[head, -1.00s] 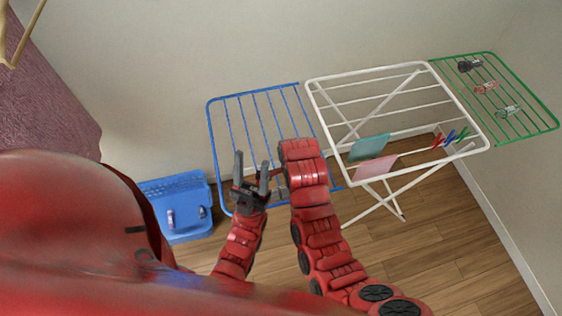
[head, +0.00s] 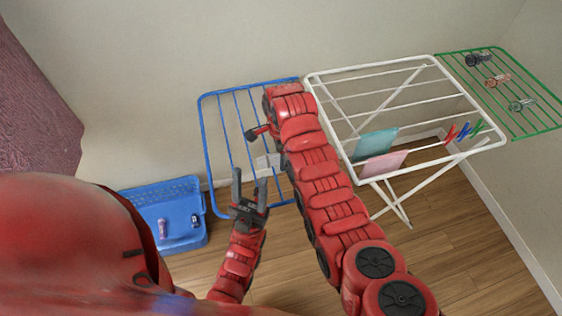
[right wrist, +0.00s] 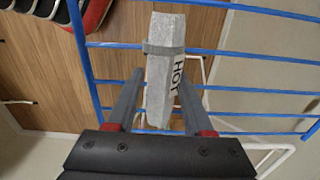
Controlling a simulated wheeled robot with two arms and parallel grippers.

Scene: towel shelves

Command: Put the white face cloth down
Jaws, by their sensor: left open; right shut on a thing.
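The white face cloth (right wrist: 165,70) is in my right gripper (right wrist: 160,85). In the right wrist view it is a narrow, pale grey-white piece with a band and black letters "HOT", between the two fingers. It is in front of the blue rack's bars. In the head view a small pale patch of the cloth (head: 268,163) shows beside my right arm, in front of the blue rack; the right gripper's fingers are not clear there. My left gripper (head: 250,182) is open and empty, fingers pointing up, below the cloth in the picture.
The blue rack (head: 203,130) adjoins a white drying rack (head: 385,70) with a teal cloth (head: 375,144), a pink cloth (head: 381,165) and several pegs. A green rack (head: 548,113) with clips is at right. A blue basket (head: 160,197) with small items stands at left.

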